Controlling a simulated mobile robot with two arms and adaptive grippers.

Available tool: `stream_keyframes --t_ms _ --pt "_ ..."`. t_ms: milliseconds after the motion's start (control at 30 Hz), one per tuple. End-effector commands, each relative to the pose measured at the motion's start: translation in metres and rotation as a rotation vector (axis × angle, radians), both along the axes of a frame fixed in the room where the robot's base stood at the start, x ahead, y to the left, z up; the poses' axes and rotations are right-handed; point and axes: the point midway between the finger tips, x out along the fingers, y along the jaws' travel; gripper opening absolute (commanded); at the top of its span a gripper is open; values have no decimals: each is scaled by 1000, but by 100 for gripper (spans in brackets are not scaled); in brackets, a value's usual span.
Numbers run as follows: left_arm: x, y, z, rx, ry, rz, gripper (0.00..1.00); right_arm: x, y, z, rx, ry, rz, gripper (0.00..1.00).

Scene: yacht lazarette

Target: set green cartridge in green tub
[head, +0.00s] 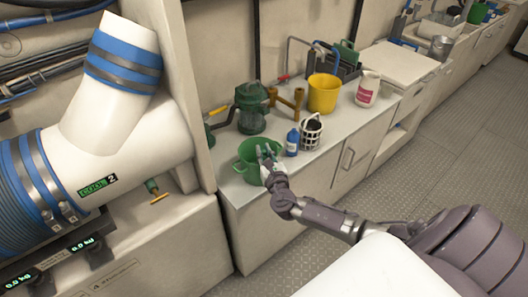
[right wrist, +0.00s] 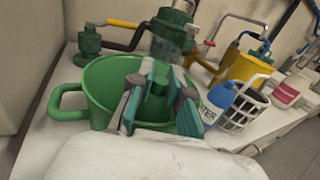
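The green tub (head: 242,167) is an open round bucket with a side handle, at the front left of the counter. It also shows in the right wrist view (right wrist: 98,85). My right gripper (head: 267,153) is over the tub's right side, its fingers pointing into the opening. In the right wrist view its fingers (right wrist: 160,95) stand on both sides of a dark green cartridge (right wrist: 157,103) and seem to press on it. The cartridge is over or inside the tub's mouth; its lower end is hidden, so I cannot tell whether it touches the bottom. My left gripper is not in view.
Close right of the tub stand a blue bottle (head: 292,142) and a white wire basket (head: 311,132). Behind are a green filter housing (head: 251,108), brass pipework (head: 288,103) and a yellow bucket (head: 323,93). A white jar (head: 367,88) stands farther right. A wall panel borders the left.

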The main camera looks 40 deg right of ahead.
Motion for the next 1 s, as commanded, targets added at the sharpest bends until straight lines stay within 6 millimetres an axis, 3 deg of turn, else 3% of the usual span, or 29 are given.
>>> stream_keyframes --t_ms 33,100,400,567,1000 --pt "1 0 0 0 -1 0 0 0 0 0 0 0 0 29" --pt "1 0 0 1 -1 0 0 0 0 0 0 0 0 40" --pt "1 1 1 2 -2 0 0 0 0 2 0 -1 0 40" --pt "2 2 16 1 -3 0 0 0 0 16 0 -1 0 40" --pt "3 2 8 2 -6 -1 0 -88 28 11 2 2 1 40"
